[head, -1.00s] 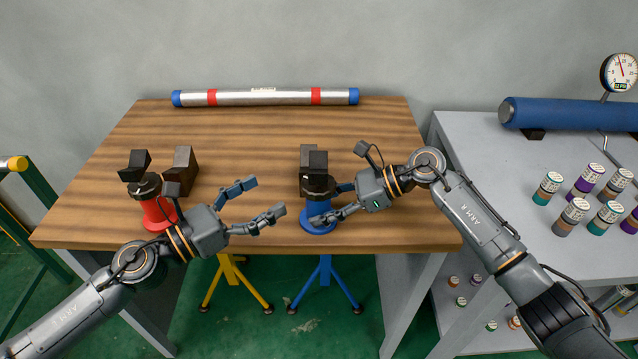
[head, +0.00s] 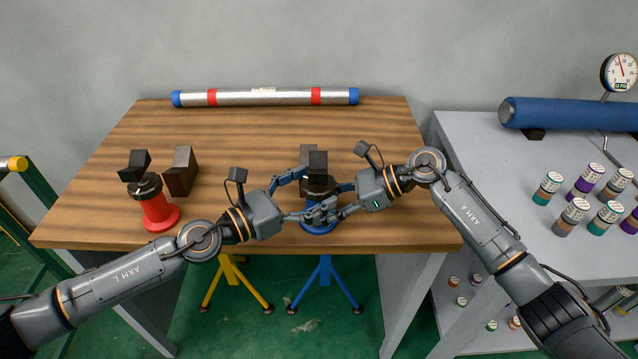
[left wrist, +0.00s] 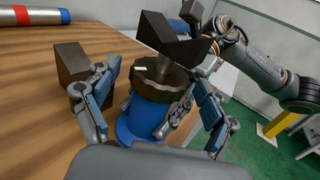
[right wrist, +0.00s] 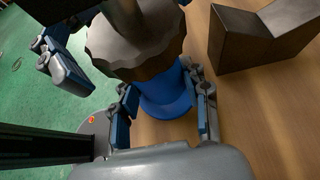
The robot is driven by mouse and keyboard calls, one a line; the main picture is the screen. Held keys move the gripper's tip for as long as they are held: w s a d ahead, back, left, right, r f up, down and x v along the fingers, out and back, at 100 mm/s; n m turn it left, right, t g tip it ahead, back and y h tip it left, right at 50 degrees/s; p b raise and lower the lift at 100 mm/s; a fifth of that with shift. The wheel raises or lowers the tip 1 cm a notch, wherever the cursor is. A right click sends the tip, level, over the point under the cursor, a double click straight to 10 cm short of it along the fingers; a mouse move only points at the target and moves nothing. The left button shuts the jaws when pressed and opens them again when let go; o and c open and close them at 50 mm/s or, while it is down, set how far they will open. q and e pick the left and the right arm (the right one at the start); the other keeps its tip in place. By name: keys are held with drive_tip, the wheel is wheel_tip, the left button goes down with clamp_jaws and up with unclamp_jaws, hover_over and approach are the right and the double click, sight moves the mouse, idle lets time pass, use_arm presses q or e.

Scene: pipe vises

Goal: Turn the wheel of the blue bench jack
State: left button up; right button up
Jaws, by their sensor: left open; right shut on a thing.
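The blue bench jack (head: 318,228) stands near the table's front edge. Its dark scalloped wheel (head: 320,186) sits below a black top block (head: 318,160). The wheel also shows in the left wrist view (left wrist: 160,78) and right wrist view (right wrist: 140,58). My right gripper (head: 335,205) is shut on the jack's blue body below the wheel; the right wrist view shows its fingers either side of the body (right wrist: 165,95). My left gripper (head: 307,196) is open, its fingers either side of the jack near wheel height. Whether they touch the wheel I cannot tell.
A dark block (head: 305,153) stands just behind the jack. A red jack (head: 158,212) and another dark block (head: 181,172) are at the table's left. A silver pipe (head: 264,97) lies along the back. The middle of the wooden table (head: 245,145) is clear.

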use_arm(q)
drive_tip(key=shift+x, duration=0.9)
drive_tip(key=c, duration=1.2)
drive_tip(key=shift+o, duration=0.2)
drive_tip(key=shift+r, duration=0.1)
